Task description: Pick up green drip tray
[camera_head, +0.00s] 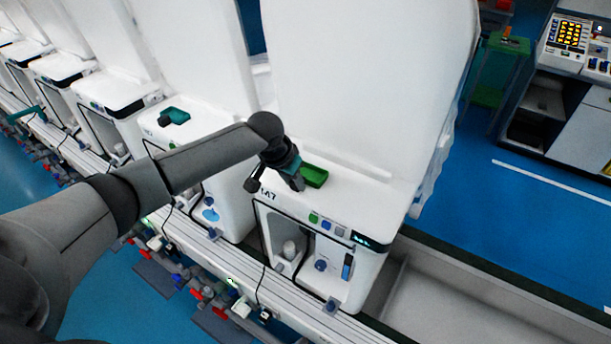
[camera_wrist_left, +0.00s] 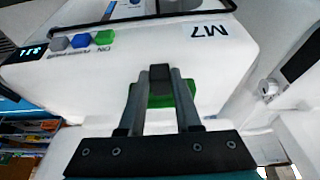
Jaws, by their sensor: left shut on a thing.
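The green drip tray (camera_head: 313,176) is at the top of the white machine marked M7, near its front edge. My left gripper (camera_head: 298,181) reaches down to the tray's left side from above. In the left wrist view, the green of the tray (camera_wrist_left: 157,97) shows between and beside the two fingers. The fingertips (camera_wrist_left: 161,76) are shut on the tray and hide part of it. I cannot tell whether the tray rests on the machine or is slightly raised. My right gripper is not in view.
The M7 machine (camera_head: 330,228) has a tall white lid (camera_head: 365,75) standing behind the tray. A neighbouring machine to the left carries a teal-green object (camera_head: 175,115). Rails with cables and fittings run along the front. Blue floor is open at the right.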

